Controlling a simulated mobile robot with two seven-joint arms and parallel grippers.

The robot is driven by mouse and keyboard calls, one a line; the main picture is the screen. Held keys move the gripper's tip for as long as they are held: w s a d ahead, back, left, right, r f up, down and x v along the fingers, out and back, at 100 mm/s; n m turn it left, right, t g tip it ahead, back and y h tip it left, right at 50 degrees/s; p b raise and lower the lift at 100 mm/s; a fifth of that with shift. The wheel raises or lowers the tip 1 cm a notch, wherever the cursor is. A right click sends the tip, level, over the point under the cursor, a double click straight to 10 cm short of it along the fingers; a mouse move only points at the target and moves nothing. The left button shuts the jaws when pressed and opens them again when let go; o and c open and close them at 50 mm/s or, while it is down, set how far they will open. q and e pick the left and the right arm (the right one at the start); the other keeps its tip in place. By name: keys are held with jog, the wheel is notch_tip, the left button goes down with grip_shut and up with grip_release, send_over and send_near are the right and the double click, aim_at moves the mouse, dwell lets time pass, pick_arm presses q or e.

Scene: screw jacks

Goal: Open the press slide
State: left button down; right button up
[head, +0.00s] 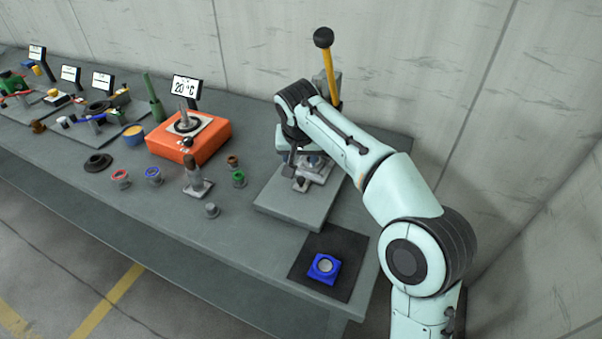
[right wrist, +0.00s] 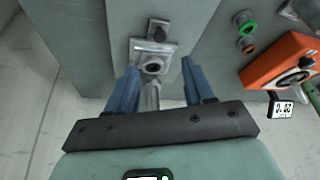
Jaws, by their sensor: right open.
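The press stands at the right end of the bench, with a grey base plate (head: 290,208), a yellow lever with a black ball knob (head: 323,38) and a small metal slide (head: 301,185) low at its front. My right gripper (head: 292,165) is over the press, and my arm hides much of it. In the right wrist view my right gripper (right wrist: 160,68) is open, with blue fingers apart on either side of a metal rod (right wrist: 150,96). Just beyond the fingertips is the slide's metal plate (right wrist: 142,46) with a dark round centre. Contact cannot be told. My left gripper is out of view.
A blue block with a round pale top (head: 323,267) lies on a black mat (head: 345,250) in front of the press. An orange heater (head: 208,140) with a display stands to the left. Several small coloured parts stand between. A wall is behind.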

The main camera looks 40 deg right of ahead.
aim_at(301, 179)
jog(key=b+x, duration=0.1)
jog(key=x, duration=1.1)
jog(key=shift+s, duration=0.1)
jog(key=shift+a, duration=0.1)
grip_shut()
